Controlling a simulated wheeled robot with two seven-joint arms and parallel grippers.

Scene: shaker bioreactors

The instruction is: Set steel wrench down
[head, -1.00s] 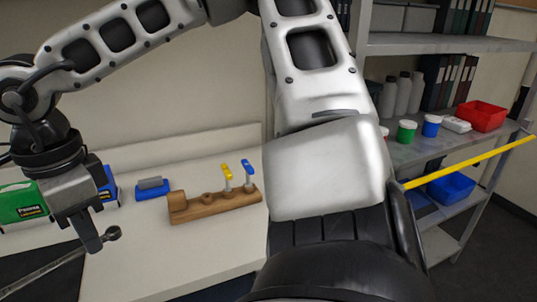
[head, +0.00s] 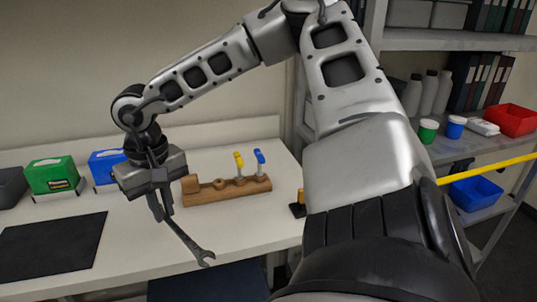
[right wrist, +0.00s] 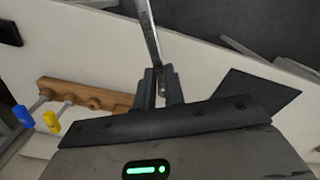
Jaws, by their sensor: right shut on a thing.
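The steel wrench (head: 187,239) hangs from my right gripper (head: 160,208), slanting down and to the right. Its open-jaw end points toward the table's front edge. In the right wrist view, my right gripper (right wrist: 158,90) is shut on the wrench (right wrist: 149,35), which extends away past the top of the picture. The wrench appears to be above the white table (head: 130,245); the exact height cannot be told. A wooden rack (head: 225,190) stands just behind and to the right of the gripper. My left gripper is not in view.
The rack holds a yellow-handled (head: 239,162) and a blue-handled tool (head: 259,157). A black mat (head: 50,243) lies at left. Green (head: 52,174) and blue boxes (head: 104,165) stand behind it. A shelf (head: 460,150) is at right. Tabletop between mat and rack is clear.

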